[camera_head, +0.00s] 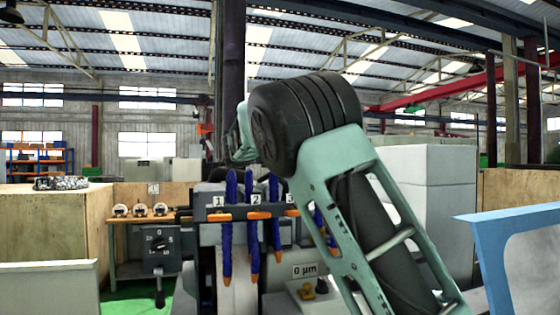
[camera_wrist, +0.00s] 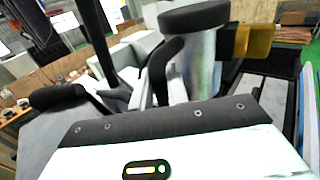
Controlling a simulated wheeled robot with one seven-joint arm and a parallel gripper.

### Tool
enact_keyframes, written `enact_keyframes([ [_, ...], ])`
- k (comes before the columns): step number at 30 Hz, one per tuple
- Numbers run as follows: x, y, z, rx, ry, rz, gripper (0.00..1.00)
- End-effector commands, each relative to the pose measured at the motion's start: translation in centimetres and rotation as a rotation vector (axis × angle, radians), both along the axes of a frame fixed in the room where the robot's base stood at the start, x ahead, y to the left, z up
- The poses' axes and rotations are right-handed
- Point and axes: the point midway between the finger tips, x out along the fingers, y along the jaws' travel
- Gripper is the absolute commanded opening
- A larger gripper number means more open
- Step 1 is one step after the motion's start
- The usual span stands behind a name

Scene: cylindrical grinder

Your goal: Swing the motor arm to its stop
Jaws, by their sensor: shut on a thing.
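In the wrist view, the pale body of my gripper (camera_wrist: 160,75) fills the bottom, with a dark plate along its edge. Its dark fingers are hard to tell from dark parts around them. It appears shut on an upright grey post (camera_wrist: 203,62) with a wide black cap (camera_wrist: 195,15), close ahead. Whether this post belongs to the motor arm cannot be told. In the head view, my own arm covers the centre and right, and hides my gripper and most of the machine. The motor arm and its stop cannot be made out there.
Blue hoses with orange tips (camera_head: 228,225) hang from a numbered rack, left of my arm. A dial box with a lever (camera_head: 160,250) stands farther left. A blue-edged panel (camera_head: 510,225) is at right. A yellow block (camera_wrist: 250,40) sits right of the post.

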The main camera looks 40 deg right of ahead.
Motion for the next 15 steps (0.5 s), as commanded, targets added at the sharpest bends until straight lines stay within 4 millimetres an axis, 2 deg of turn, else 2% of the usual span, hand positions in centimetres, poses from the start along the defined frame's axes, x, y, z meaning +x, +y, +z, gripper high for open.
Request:
enact_keyframes([
  [1,-0.7,-0.8,-0.8,0.004,-0.005,0.027,0.0],
  [3,-1.4,-2.0,-0.9,0.004,-0.006,0.08,0.0],
  [9,-3.2,-6.3,-0.7,0.001,-0.006,0.234,0.0],
  [15,-4.1,-10.1,-0.3,-0.001,0.0,0.336,0.0],
])
